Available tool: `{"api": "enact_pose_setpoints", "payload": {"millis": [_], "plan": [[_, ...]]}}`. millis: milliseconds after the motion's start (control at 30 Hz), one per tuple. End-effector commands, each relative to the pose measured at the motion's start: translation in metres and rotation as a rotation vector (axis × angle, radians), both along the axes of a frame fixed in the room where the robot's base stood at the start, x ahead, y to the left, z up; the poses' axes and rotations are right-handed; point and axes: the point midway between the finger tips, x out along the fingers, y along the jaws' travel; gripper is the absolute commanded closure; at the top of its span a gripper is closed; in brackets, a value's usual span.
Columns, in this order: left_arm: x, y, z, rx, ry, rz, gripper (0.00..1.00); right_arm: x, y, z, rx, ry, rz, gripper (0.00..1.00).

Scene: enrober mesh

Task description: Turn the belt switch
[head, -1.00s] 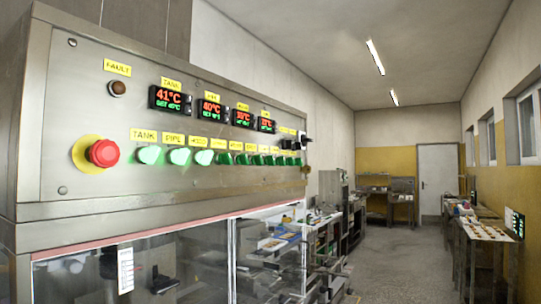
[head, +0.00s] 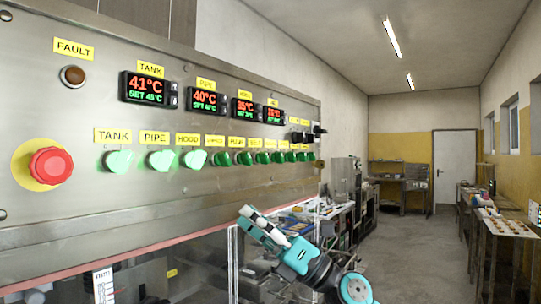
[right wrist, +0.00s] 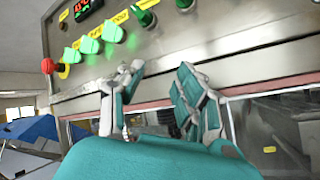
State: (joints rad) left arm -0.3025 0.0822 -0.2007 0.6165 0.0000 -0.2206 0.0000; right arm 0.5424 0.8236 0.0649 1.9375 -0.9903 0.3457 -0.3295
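A row of green switches runs along the steel control panel (head: 230,195). The belt switch (head: 262,158) appears to be the small green knob under a yellow label that seems to read BELT; the lettering is small. My right gripper (head: 245,214) is in front of and below the panel, under the row of switches and apart from them. In the right wrist view its two fingers (right wrist: 158,75) are spread with nothing between them, and several green switches (right wrist: 112,32) show above; which is the belt switch there I cannot tell. My left gripper is not in view.
A red stop button (head: 51,165) on a yellow disc is at the panel's left. Temperature displays (head: 145,88) sit above the switches. Black knobs (head: 318,130) stick out at the panel's far end. Clear guards hang below. The aisle floor (head: 410,250) at right is open.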

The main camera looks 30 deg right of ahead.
Motion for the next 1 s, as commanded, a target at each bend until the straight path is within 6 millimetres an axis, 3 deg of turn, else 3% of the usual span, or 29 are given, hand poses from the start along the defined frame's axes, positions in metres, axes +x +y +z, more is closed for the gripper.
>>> {"api": "enact_pose_setpoints", "payload": {"millis": [33, 133, 200, 400, 500, 667, 1000], "plan": [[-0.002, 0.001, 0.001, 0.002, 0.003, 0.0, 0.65, -0.014, -0.005, 0.035, -0.209, -0.088, -0.063, 0.65], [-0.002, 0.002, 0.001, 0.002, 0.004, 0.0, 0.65, -0.034, -0.026, 0.069, -0.584, -0.17, -0.208, 0.65], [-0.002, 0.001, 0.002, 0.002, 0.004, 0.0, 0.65, -0.049, -0.052, 0.087, -0.792, -0.178, -0.322, 0.65], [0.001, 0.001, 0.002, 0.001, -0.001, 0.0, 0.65, -0.091, -0.125, 0.115, -1.112, -0.094, -0.557, 0.65], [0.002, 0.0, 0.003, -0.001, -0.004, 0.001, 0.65, -0.1, -0.141, 0.118, -1.162, -0.061, -0.6, 0.65], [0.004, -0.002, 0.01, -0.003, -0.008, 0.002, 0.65, -0.09, -0.139, 0.119, -1.173, -0.052, -0.606, 0.65], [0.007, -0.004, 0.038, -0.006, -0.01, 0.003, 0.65, -0.026, -0.11, 0.121, -1.168, -0.054, -0.599, 0.65]]}}
